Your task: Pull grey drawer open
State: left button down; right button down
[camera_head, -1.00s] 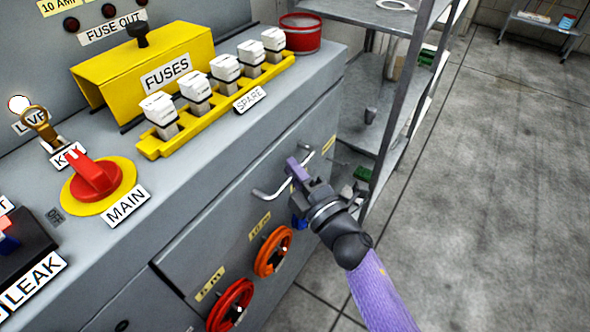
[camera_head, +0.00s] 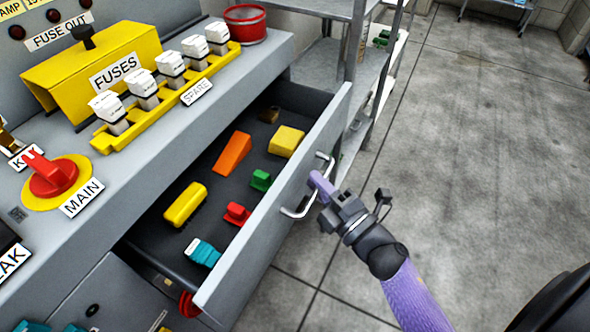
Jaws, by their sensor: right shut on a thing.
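The grey drawer (camera_head: 274,226) stands well out of the grey cabinet (camera_head: 110,190), and its inside shows. My right gripper (camera_head: 323,188) is at the front of the drawer, shut on the metal bar handle (camera_head: 293,213). The fingers hide the middle of the handle. In the drawer lie an orange wedge (camera_head: 232,153), yellow blocks (camera_head: 185,204), a green piece (camera_head: 261,180), a red piece (camera_head: 237,213) and a teal piece (camera_head: 202,252). My left gripper is not in view.
On the cabinet top are a yellow fuse cover (camera_head: 92,66), a row of white spare fuses (camera_head: 172,66), a red main switch (camera_head: 50,174) and a red tin (camera_head: 245,24). A metal shelf (camera_head: 372,75) stands behind the drawer. The floor (camera_head: 480,150) at right is clear.

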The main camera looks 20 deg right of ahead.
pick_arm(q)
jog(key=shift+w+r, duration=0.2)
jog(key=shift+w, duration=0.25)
pick_arm(e)
jog(key=s+d, duration=0.2)
jog(key=s, duration=0.1)
jog(key=shift+s+d, duration=0.15)
jog(key=shift+d, duration=0.15)
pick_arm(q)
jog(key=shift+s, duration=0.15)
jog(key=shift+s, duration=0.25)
pick_arm(e)
jog(key=c, duration=0.6)
grip_release()
jog(key=shift+c, duration=0.2)
pick_arm(q)
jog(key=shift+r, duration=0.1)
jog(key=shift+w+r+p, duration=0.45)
jog(key=shift+p, duration=0.35)
pick_arm(e)
jog(key=v, duration=1)
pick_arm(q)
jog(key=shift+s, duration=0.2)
